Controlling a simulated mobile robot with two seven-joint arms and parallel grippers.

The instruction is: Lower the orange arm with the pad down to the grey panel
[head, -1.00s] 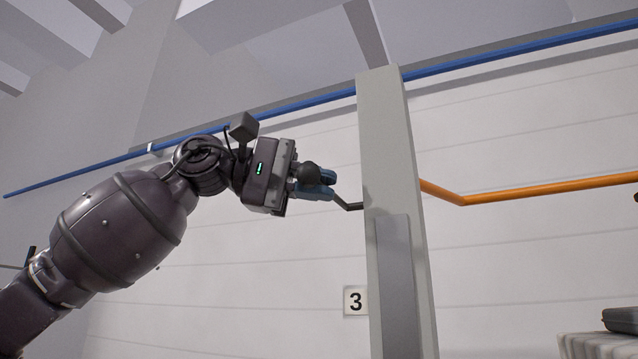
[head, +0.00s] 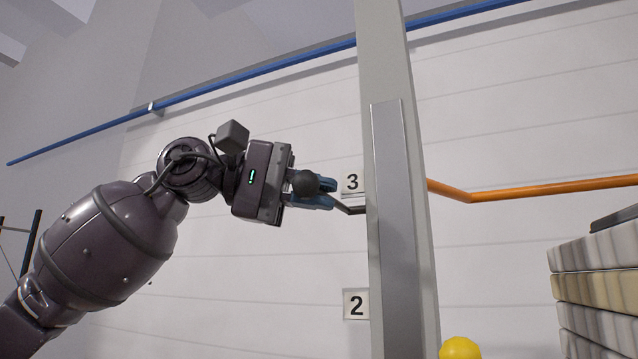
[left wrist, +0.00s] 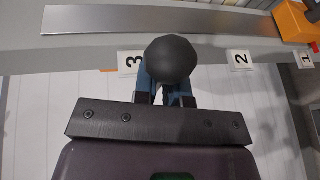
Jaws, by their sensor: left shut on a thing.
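The orange arm (head: 545,187) runs from the right edge to the grey post and bends up slightly near it. A thin dark rod (head: 349,210) shows left of the post, just below the number 3 plate. My left gripper (head: 310,192) is shut on a handle with a dark round knob (head: 310,184). The knob also shows in the left wrist view (left wrist: 167,59), hiding part of the blue fingers. A long flat grey panel (head: 397,220) is on the post; it also shows in the left wrist view (left wrist: 180,22). No pad is visible. My right gripper is not in view.
The post (head: 382,60) stands between the gripper and the orange arm. A number 2 plate (head: 356,304) lies below number 3 (head: 352,183). A stack of striped slabs (head: 590,265) and a yellow ball (head: 460,348) are at lower right. An orange block (left wrist: 297,20) sits near plate 1.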

